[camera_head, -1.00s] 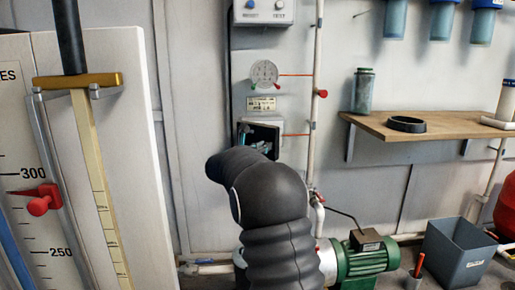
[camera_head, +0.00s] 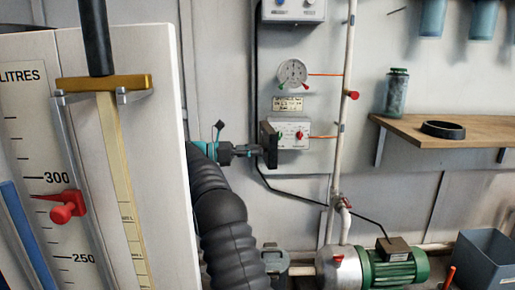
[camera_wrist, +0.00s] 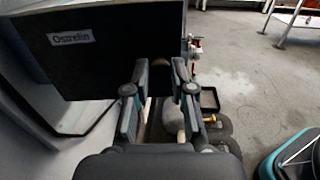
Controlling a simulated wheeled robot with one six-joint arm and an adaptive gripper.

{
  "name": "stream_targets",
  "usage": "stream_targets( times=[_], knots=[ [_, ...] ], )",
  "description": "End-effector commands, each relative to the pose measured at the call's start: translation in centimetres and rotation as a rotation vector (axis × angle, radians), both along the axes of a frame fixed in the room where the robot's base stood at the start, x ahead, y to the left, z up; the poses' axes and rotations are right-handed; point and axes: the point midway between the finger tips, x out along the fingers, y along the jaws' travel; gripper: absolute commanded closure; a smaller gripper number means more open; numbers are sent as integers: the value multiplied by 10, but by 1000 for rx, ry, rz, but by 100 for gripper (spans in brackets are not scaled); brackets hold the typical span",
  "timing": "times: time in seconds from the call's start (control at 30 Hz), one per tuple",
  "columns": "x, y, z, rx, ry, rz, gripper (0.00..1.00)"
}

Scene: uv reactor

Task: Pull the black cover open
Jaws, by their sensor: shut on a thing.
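The black cover (camera_head: 268,145) stands out from the left side of a small white control box (camera_head: 292,131), seen nearly edge-on in the head view. The box's white front with red and green parts is exposed. In the wrist view the cover (camera_wrist: 110,65) is a large dark panel with a white label at its upper left. My gripper (camera_head: 257,149) is at the cover's left side in the head view, shut on it. In the wrist view the two fingers of my gripper (camera_wrist: 163,72) meet the cover near its right end; the exact contact is hard to see.
A white panel with a litre scale (camera_head: 150,150) fills the left foreground, close to my arm. A vertical pipe (camera_head: 345,120) with red valves runs right of the box. A wooden shelf (camera_head: 450,135) and a green pump motor (camera_head: 395,270) are further right. A black cable hangs below the box.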

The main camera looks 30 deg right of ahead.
Motion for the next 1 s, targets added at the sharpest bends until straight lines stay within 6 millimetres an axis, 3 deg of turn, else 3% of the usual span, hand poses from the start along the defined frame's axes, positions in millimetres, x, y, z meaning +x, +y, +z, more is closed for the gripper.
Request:
stream_targets(
  times=[0.27, 0.77, 0.8, 0.87, 1.0],
  knots=[
    [3, 11, 2, -3, -2, -52, 100],
    [3, 11, 3, -4, -2, -63, 100],
    [3, 11, 3, -4, -2, -63, 67],
    [3, 11, 2, -4, -2, -64, 52],
    [3, 12, 2, -3, -2, -64, 52]
  ],
)
